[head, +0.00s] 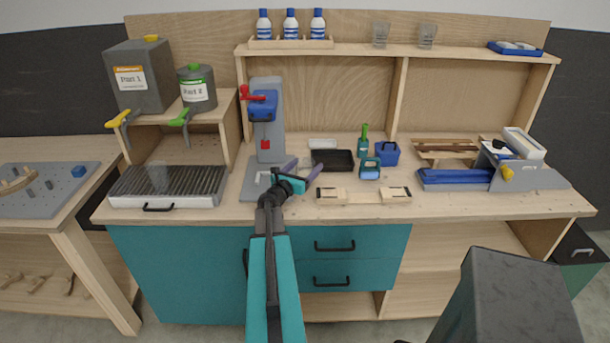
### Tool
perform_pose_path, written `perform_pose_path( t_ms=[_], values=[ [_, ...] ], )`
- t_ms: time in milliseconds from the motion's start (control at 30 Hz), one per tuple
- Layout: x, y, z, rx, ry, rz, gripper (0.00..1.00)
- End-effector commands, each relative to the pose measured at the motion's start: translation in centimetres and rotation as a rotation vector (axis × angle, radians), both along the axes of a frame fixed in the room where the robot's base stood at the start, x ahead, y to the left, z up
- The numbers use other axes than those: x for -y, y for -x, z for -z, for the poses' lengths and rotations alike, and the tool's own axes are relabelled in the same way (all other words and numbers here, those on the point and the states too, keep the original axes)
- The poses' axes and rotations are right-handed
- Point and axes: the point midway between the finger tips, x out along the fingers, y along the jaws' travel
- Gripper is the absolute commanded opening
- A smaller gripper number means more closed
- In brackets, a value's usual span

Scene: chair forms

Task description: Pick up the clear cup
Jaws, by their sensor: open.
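Two clear cups stand on the upper shelf, a left one (381,35) and a right one (427,36). A third, faint clear cup (158,177) stands on the ribbed metal tray (205,201) at the left of the bench. My gripper (303,168) is over the middle of the bench, in front of the grey and blue press. Its two purple fingers are spread, with nothing seen between them. It is apart from all the cups, to the right of the one on the tray and below those on the shelf.
A grey press stand (268,140) rises behind my gripper. A black tray (334,160), a green bottle (363,148) and wooden pieces (363,194) lie to its right. White and blue bottles (290,25) share the shelf. Labelled containers (143,79) stand above the ribbed tray.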

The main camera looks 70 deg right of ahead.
Motion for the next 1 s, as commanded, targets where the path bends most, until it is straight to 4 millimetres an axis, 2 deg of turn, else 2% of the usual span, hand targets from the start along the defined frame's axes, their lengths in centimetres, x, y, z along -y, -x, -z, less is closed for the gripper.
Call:
perform_pose_path(
  t_ms=[300,367,500,533,1000],
  values=[
    [-0.02,-0.02,-0.03,0.000,0.000,0.000,0.73],
    [-0.03,-0.03,-0.03,0.000,0.000,0.000,0.65],
    [-0.02,-0.03,-0.03,0.000,0.000,0.000,0.41],
    [-0.02,-0.03,-0.03,0.000,0.000,0.000,0.39],
    [-0.08,-0.06,-0.62,0.000,0.001,0.000,0.39]
  ],
)
